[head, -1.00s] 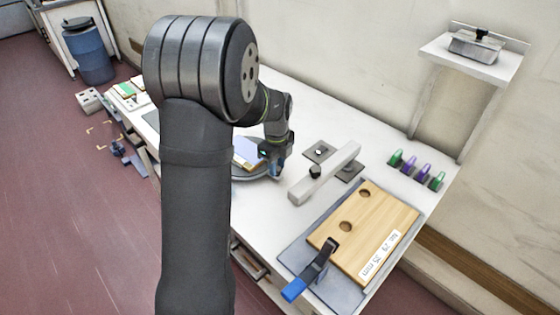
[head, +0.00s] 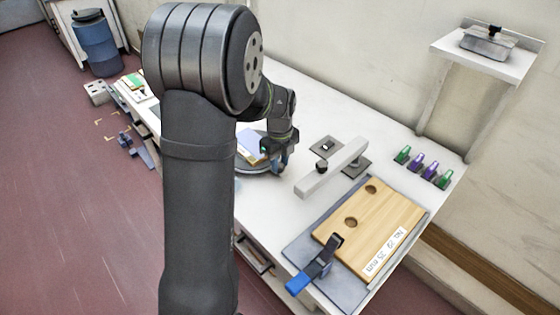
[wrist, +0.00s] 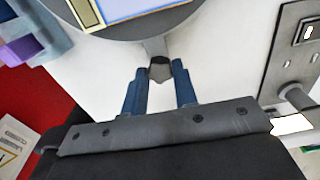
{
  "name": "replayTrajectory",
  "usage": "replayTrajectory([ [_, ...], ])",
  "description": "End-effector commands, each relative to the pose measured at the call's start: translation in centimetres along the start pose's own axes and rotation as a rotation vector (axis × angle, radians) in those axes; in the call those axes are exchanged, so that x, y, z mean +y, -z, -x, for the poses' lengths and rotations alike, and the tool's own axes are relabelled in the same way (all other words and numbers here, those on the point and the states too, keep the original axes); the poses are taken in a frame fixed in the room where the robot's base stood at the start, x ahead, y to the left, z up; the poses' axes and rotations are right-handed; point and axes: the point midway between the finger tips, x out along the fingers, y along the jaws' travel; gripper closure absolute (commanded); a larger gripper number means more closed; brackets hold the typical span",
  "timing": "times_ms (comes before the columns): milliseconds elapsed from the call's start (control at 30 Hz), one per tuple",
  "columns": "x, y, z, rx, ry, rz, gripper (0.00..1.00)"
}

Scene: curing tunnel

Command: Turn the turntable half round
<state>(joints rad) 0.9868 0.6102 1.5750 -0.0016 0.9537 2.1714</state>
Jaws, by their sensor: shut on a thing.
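The turntable is a round grey disc (head: 250,170), partly hidden behind my arm, with a bluish-white flat piece (head: 250,146) lying on it. In the wrist view the disc's rim (wrist: 140,33) curves across the top, and a short grey handle (wrist: 155,47) sticks out from it towards me. My gripper (head: 281,164) is at the right-hand edge of the turntable. In the wrist view its two blue fingers (wrist: 161,72) stand on either side of the dark end of the handle, shut on it.
A white bar with a black knob (head: 330,170) is right of the gripper. A wooden board (head: 378,225) with a blue-handled clamp (head: 318,266) lies in front. Several green and purple clips (head: 418,163) line the back. A shelf (head: 500,66) holds a metal box.

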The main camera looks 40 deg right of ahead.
Motion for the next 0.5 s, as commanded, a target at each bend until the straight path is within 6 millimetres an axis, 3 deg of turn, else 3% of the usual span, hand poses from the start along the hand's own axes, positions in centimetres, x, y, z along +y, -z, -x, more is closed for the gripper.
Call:
replayTrajectory([
  [33,0.28,-0.07,-0.03,0.000,-0.007,-0.001,0.70],
  [133,0.25,-0.06,-0.04,0.000,-0.006,0.000,0.52],
  [500,0.09,-0.05,0.53,-0.001,-0.002,0.000,0.52],
])
